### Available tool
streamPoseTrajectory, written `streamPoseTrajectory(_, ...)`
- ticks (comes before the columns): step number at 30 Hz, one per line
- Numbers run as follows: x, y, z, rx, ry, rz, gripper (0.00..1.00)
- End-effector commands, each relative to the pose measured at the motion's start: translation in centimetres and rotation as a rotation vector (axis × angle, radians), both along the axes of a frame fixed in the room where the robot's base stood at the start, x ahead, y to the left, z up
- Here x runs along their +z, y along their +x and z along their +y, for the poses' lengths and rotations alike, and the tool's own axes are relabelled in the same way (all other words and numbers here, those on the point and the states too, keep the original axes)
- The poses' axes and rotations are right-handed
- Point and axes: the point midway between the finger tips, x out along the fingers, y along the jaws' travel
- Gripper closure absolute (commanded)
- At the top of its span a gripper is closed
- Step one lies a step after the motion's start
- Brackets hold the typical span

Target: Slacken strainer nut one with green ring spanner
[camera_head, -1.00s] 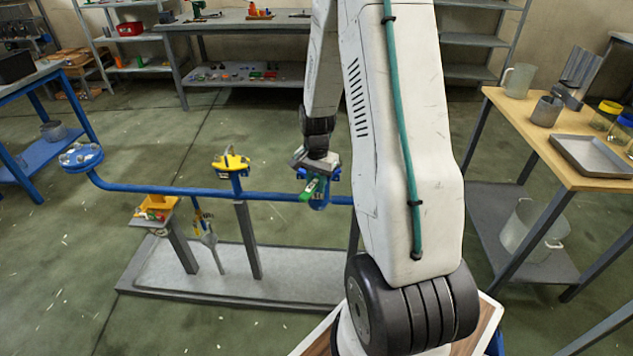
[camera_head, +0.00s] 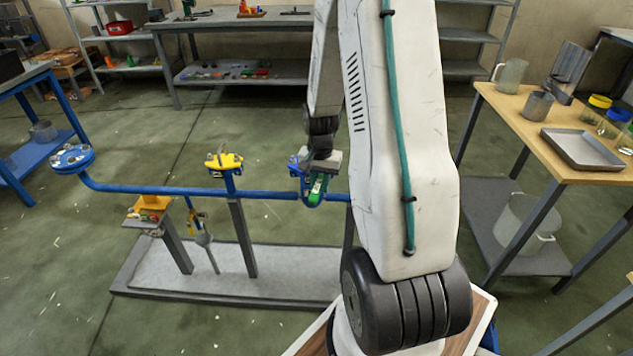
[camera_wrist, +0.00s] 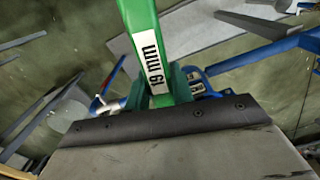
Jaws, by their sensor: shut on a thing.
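My gripper (camera_head: 318,168) is shut on the green ring spanner (camera_head: 317,185), which hangs down from it beside a blue fitting (camera_head: 298,164) on the blue pipe. In the wrist view the green spanner (camera_wrist: 146,45) carries a white "19 mm" label and stands up out of my jaws (camera_wrist: 155,120). A blue part (camera_wrist: 215,78) with small metal pieces shows behind it. I cannot tell whether the spanner touches a nut, because its far end is out of the wrist view and the strainer nuts are not clear.
The blue pipe (camera_head: 160,190) runs left to a round flange (camera_head: 73,157). A yellow-topped valve (camera_head: 224,162) and a small yellow tray (camera_head: 148,207) stand along it on grey posts. A wooden-topped table (camera_head: 545,120) stands at the right. Open floor lies in front.

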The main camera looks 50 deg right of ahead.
Motion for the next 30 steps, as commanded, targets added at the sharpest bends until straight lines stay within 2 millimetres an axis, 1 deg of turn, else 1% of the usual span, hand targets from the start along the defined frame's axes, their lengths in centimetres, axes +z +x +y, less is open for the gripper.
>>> streamPoseTrajectory(5,0.0,-0.1,-0.1,0.01,0.0,0.0,1.0)
streamPoseTrajectory(12,0.0,-1.9,-1.3,0.154,0.0,0.0,1.0)
streamPoseTrajectory(15,-0.1,-2.3,-1.6,0.192,0.001,0.001,1.0)
streamPoseTrajectory(25,-0.1,-2.5,-1.8,0.207,0.0,0.0,1.0)
streamPoseTrajectory(30,-0.1,-3.5,-2.9,0.302,0.0,0.001,1.0)
